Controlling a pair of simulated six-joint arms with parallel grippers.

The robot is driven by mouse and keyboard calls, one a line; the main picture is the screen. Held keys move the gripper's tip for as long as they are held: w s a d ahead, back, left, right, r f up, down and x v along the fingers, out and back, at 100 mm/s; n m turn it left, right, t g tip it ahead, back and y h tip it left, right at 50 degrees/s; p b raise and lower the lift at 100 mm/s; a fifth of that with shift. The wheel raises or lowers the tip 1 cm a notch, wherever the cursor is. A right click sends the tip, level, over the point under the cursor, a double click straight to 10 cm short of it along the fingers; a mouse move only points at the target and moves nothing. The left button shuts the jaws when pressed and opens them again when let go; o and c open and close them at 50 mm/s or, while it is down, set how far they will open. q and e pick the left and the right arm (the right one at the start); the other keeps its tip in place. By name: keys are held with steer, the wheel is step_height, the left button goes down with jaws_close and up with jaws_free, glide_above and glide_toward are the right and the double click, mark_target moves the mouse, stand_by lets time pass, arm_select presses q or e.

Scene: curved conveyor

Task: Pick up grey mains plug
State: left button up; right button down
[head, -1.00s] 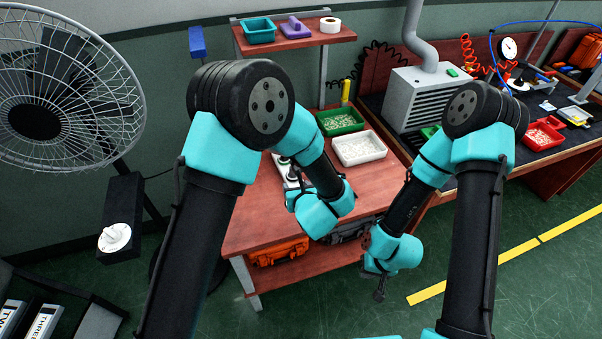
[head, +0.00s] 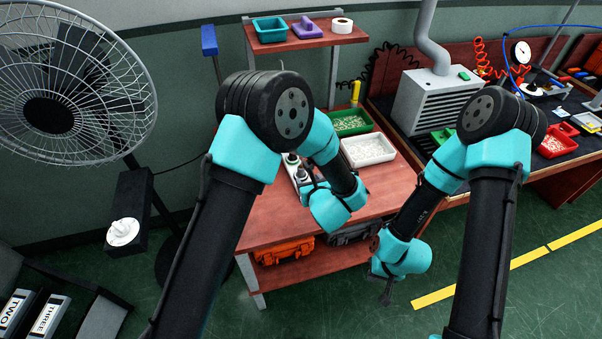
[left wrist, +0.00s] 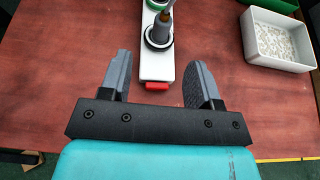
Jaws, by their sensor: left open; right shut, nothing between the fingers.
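The grey mains plug (left wrist: 160,30) stands in a white power strip (left wrist: 158,66) with a red switch at its near end, on the red-brown bench. A second plug with a green-rimmed socket sits behind it, cut off by the picture's top edge. My left gripper (left wrist: 161,82) is open, its fingers either side of the strip's near end and short of the plug in the left wrist view. In the head view the strip (head: 291,163) is partly hidden by my left arm. My right gripper (head: 386,292) is shut and empty, hanging beyond the bench's front right edge.
A white tray (head: 393,150) and a green tray (head: 364,128) stand on the bench right of the strip. A shelf (head: 330,40) rises behind. A fan (head: 145,80) stands at left. The bench (head: 268,236) is clear in front of the strip.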

mark_target(301, 168)
arm_select(q)
steer(key=x, duration=0.6)
steer(key=shift+w+f, duration=0.1)
steer(key=shift+w, duration=0.05)
steer(key=shift+d+x, duration=0.2)
steer(key=shift+x, duration=2.4)
steer(key=shift+w, duration=0.1)
steer(key=c, duration=1)
